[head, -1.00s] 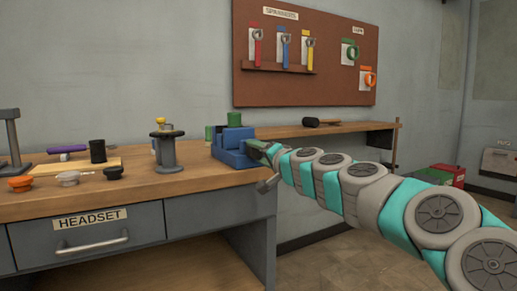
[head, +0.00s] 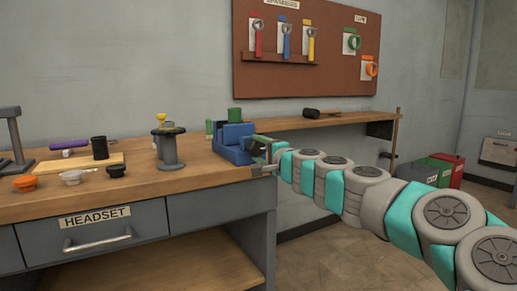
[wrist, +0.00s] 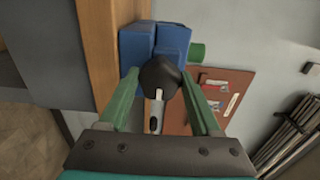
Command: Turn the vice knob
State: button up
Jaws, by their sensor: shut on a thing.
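The blue vice (head: 233,143) stands at the right end of the wooden workbench, its screw end facing my arm. My gripper (head: 262,146) reaches it from the right. In the wrist view, the dark rounded vice knob (wrist: 160,73) sits between the two green fingers of my gripper (wrist: 160,80), in front of the blue vice body (wrist: 154,42). The gripper is shut on the knob. A pale bar with a grey end (wrist: 156,115) extends from the knob toward my palm. Finger contact is hard to see in the head view.
The workbench (head: 200,182) holds a grey round stand (head: 169,150), a black cup (head: 100,149) and small bowls left of the vice. A wall shelf (head: 330,121) with a mallet runs behind. Bins (head: 430,170) stand on the floor at right.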

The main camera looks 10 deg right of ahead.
dwell(0.3)
jog(key=o, duration=1.4)
jog(key=shift+c, duration=0.2)
jog(key=v, duration=0.7)
jog(key=shift+s, duration=0.35)
jog(key=shift+d, duration=0.1)
